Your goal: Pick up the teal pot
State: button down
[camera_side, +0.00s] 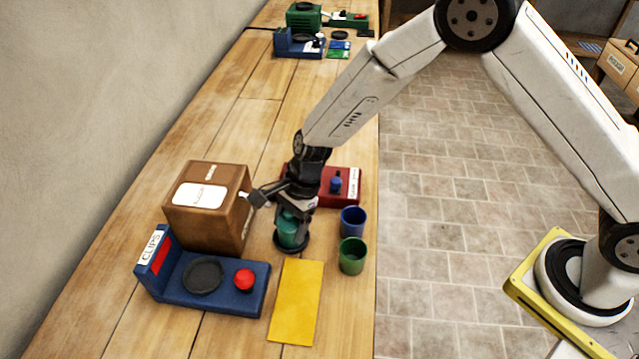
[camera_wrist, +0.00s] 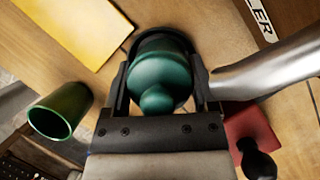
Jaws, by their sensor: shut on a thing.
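The teal pot (camera_side: 288,229) is a small rounded pot with a knob on top. It stands on the wooden bench under my gripper (camera_side: 292,238), at a dark round base or ring. In the wrist view the teal pot (camera_wrist: 160,77) sits between the two dark fingers of my gripper (camera_wrist: 161,88), with its knob toward the palm. The fingers are closed on its sides. In the side view my wrist and fingers hide part of the pot. I cannot tell if its bottom touches the bench.
A green cup (camera_side: 352,256) and a blue cup (camera_side: 353,221) stand just right. A yellow sheet (camera_side: 296,300) lies in front. A brown box (camera_side: 207,222) and a blue CLIPS station (camera_side: 225,300) are left. A red station (camera_side: 349,198) is behind. The bench's right edge is close.

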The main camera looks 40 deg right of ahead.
jog(key=shift+r, duration=0.15)
jog(key=shift+r, duration=1.05)
jog(key=s+d+r, duration=0.5)
jog(key=s+r, duration=0.5)
jog(key=s, duration=0.3)
jog(key=shift+d+r, duration=0.2)
jog(key=shift+r, duration=0.1)
jog(key=shift+a, duration=0.1)
